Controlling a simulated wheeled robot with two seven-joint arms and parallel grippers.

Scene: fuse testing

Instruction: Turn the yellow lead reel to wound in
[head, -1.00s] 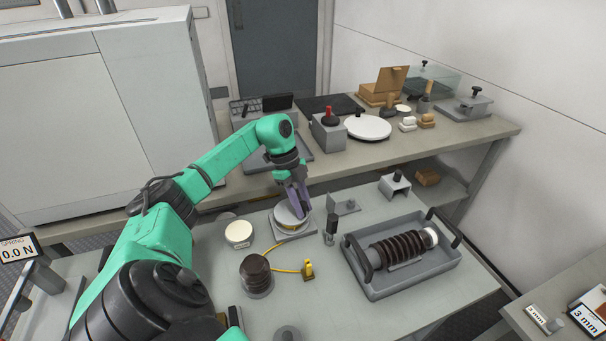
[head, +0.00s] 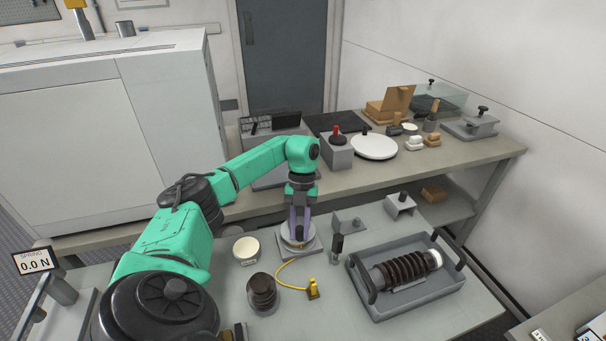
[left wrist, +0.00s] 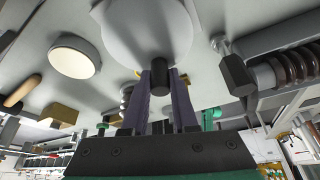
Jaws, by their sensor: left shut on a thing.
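The yellow lead reel (head: 285,240) is a pale round drum on a square grey base near the middle of the front bench. Its yellow lead (head: 283,268) curves out to a yellow clip (head: 313,290) lying on the bench. My left gripper (head: 299,236) is upright over the reel and shut on its handle. In the left wrist view the reel's pale disc (left wrist: 135,30) fills the top centre, and its dark handle (left wrist: 160,72) shows between the fingertips (left wrist: 160,82). The fingers hide part of the reel's top in the head view. My right gripper is not seen.
A brown ribbed insulator (head: 262,292) and a cream-topped round pot (head: 246,248) stand left of the reel. A dark-handled tool (head: 337,247) stands to the right, beside a grey tray (head: 440,290) holding a larger insulator. The rear bench (head: 440,165) carries several items.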

